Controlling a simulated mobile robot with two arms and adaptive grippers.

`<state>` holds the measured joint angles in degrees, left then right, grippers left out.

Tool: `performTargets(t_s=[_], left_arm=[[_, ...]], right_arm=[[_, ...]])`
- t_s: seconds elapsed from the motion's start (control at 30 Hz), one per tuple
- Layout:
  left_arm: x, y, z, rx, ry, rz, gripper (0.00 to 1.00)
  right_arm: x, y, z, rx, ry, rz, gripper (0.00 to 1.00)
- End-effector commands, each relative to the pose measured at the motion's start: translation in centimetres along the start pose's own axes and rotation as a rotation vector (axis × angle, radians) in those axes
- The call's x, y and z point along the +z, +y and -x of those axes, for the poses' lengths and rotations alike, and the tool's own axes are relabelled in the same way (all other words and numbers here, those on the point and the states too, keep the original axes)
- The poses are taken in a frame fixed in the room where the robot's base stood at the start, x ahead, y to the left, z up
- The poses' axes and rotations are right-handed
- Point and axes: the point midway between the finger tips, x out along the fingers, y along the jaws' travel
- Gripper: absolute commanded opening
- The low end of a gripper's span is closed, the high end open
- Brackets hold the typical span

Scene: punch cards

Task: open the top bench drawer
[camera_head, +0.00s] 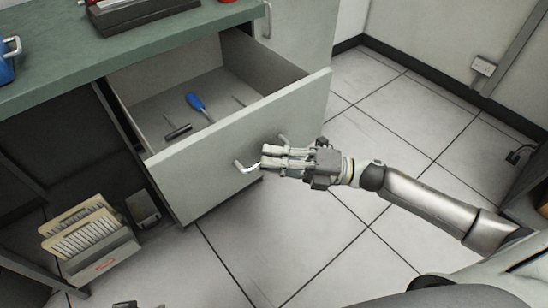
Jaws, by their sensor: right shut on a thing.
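The top bench drawer (225,150) stands pulled out from under the green bench top (150,50). Inside it lie a blue-handled screwdriver (196,102) and a short dark tool (178,132). A light bar handle (243,167) is on the drawer's front panel. My right gripper (268,160) is at this handle, its fingers shut on it; the fingers hide the handle's middle. My left gripper cannot be made out; only a small dark piece shows at the bottom edge.
A box of punch cards (92,245) stands on the floor below the bench at the left. A dark tray (140,12) and a blue mug (6,62) sit on the bench top. The tiled floor (400,120) right of the drawer is clear.

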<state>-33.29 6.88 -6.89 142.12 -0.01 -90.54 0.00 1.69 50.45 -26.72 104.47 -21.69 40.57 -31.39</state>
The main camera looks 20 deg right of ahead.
Motion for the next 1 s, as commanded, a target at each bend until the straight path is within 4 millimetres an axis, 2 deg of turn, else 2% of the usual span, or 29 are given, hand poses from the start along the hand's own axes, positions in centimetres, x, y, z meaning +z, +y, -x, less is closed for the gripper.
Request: performTargets(t_s=[0.3,0.33,0.5,0.83,1.0], left_arm=[[0.0,0.0,0.0,0.000,0.001,0.000,0.40],[0.0,0.0,0.0,0.000,0.001,0.000,0.40],[-0.1,0.0,0.0,0.000,0.001,0.000,0.40],[-0.1,0.0,0.0,0.000,0.002,0.000,0.40],[-0.1,0.0,0.0,0.000,0.002,0.000,0.40]], right_arm=[[0.1,0.0,0.0,-0.001,-0.002,0.000,0.00],[0.1,0.0,0.0,-0.001,-0.002,0.000,0.13],[0.1,0.0,0.0,0.000,-0.001,0.000,0.32],[0.0,0.0,0.2,-0.001,-0.001,-0.001,0.32],[0.0,-0.1,2.0,-0.003,-0.003,-0.004,0.32]])
